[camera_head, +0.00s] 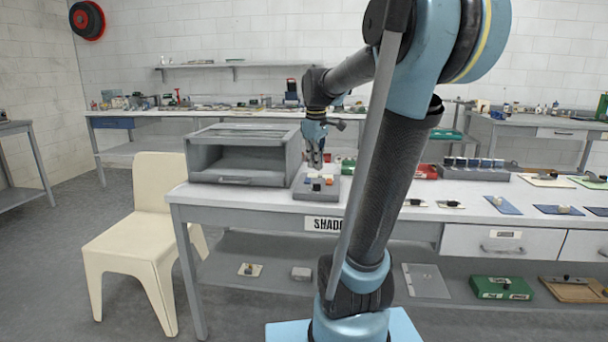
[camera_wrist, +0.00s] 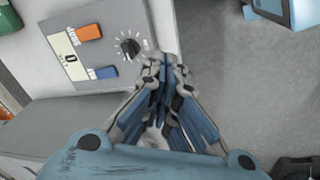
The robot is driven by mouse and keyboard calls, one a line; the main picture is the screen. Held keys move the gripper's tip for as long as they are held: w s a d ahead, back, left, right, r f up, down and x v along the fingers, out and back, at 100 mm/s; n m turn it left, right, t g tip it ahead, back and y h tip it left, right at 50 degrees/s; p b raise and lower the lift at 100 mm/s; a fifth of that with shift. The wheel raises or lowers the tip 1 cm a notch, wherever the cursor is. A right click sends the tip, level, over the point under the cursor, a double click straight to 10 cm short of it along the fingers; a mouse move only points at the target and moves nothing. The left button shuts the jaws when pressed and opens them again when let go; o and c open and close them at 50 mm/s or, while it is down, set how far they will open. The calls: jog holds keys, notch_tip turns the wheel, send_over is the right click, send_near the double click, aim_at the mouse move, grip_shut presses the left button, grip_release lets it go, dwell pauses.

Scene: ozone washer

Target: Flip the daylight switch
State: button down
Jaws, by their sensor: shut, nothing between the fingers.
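A grey control box (camera_head: 316,192) stands on the bench below my gripper; in the wrist view its panel (camera_wrist: 115,20) carries an orange rocker switch (camera_wrist: 88,32), a blue rocker switch (camera_wrist: 106,72), a black dial (camera_wrist: 130,47) and a pale display (camera_wrist: 70,62). Small labels beside the rockers are too blurred to read, so I cannot tell which is the daylight switch. My gripper (camera_wrist: 165,65) is shut and empty, with its fingertips just beside the dial and the panel's edge. In the head view my gripper (camera_head: 315,163) points down above the box.
A grey open-fronted cabinet (camera_head: 243,155) stands on the bench left of the box. Cards and small parts (camera_head: 503,205) lie to the right. A cream chair (camera_head: 140,235) stands at the bench's left end. A sign (camera_head: 324,224) on the bench front is partly covered by my arm.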

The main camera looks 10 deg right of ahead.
aim_at(304, 181)
jog(key=w+a+r+n, duration=0.1)
jog(key=w+r+n, duration=0.15)
jog(key=w, duration=0.45)
jog(key=w+a+r+n, duration=0.1)
jog(key=w+r+n, duration=0.15)
jog(key=w, duration=0.55)
jog(key=f, duration=0.4)
jog(key=w+f, duration=0.1)
jog(key=f, duration=0.4)
jog(key=d+f, duration=0.1)
jog(key=f, duration=0.4)
jog(key=shift+w, duration=0.15)
jog(key=shift+w+f, duration=0.1)
jog(key=shift+f, duration=0.05)
jog(key=shift+w+d+f+g, duration=0.1)
jog(key=shift+w+f+g, duration=0.25)
jog(key=shift+g, duration=0.35)
jog(key=shift+s, duration=0.3)
jog(key=shift+s+f, duration=0.15)
jog(key=shift+s, duration=0.15)
